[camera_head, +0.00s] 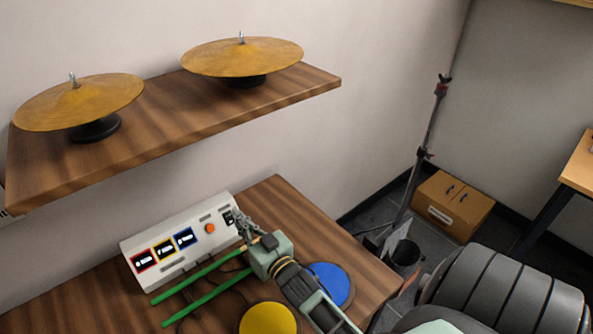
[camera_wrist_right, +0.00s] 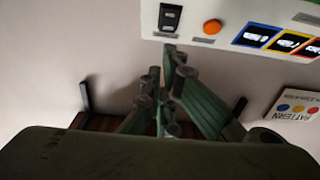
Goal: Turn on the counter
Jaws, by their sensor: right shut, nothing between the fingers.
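The counter is a white box (camera_head: 180,243) on the wooden table, with red, yellow and blue framed displays and an orange button (camera_head: 210,228). Its black rocker switch (camera_head: 229,219) is at the right end of the face and shows at the top of the right wrist view (camera_wrist_right: 170,17). My right gripper (camera_head: 239,217) is shut and empty, with its fingertips close beside the switch. In the right wrist view, the fingertips (camera_wrist_right: 172,58) are just below the switch; I cannot tell whether they touch it. My left gripper is not in view.
Two green sticks (camera_head: 200,275), a yellow pad (camera_head: 268,320) and a blue pad (camera_head: 333,284) lie on the table. A wooden shelf (camera_head: 200,115) with two cymbals hangs above. A "PATTERN" card (camera_wrist_right: 297,110) shows in the wrist view. A stand and cardboard box (camera_head: 452,205) are beyond.

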